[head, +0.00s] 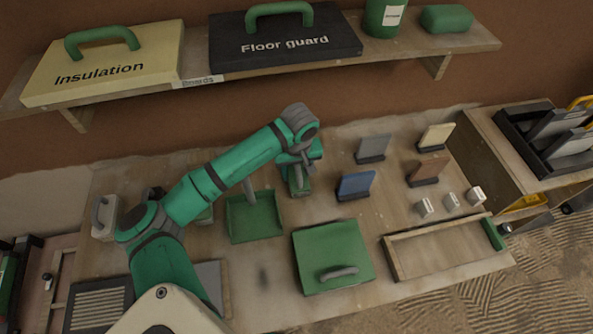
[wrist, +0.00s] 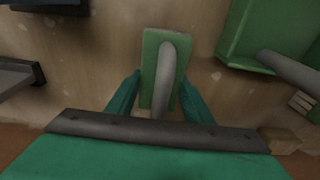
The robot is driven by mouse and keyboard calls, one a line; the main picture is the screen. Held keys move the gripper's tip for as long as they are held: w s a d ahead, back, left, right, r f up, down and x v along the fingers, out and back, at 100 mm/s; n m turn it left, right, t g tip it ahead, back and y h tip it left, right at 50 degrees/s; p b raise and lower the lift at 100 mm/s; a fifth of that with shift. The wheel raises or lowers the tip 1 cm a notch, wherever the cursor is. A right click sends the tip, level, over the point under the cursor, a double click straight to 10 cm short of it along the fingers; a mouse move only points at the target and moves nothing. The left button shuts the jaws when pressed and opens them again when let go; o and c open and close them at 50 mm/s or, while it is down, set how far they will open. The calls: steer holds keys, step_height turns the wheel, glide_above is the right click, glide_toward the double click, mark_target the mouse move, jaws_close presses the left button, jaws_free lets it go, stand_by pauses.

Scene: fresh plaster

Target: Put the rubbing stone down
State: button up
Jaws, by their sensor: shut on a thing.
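My gripper (head: 298,172) is over the back middle of the workbench. In the wrist view my gripper (wrist: 160,98) has its two green fingers closed on the sides of the rubbing stone (wrist: 149,62). The stone is a green slab with a long grey handle along its top. In the head view the stone (head: 300,187) shows partly below the gripper, the rest hidden by it. It is close to the wooden bench top (head: 285,225); I cannot tell whether it touches.
A green scoop-like tray (head: 254,224) with a grey handle lies just left of the stone. A green board with a handle (head: 325,248) lies in front. A blue block (head: 356,185) and a grey block (head: 372,147) stand to the right. A shelf (head: 420,48) runs above.

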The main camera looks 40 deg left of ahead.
steer(key=shift+f, duration=0.15)
steer(key=o, duration=1)
steer(key=shift+f, duration=0.1)
steer(key=shift+a+f, duration=0.1)
steer(key=shift+f, duration=0.05)
steer(key=shift+s, duration=0.15)
steer(key=r, duration=0.4)
steer(key=d+r, duration=0.1)
steer(key=r, duration=0.7)
steer(key=shift+s+d+r, duration=0.15)
steer(key=shift+s+r, duration=0.1)
steer(key=shift+r, duration=0.15)
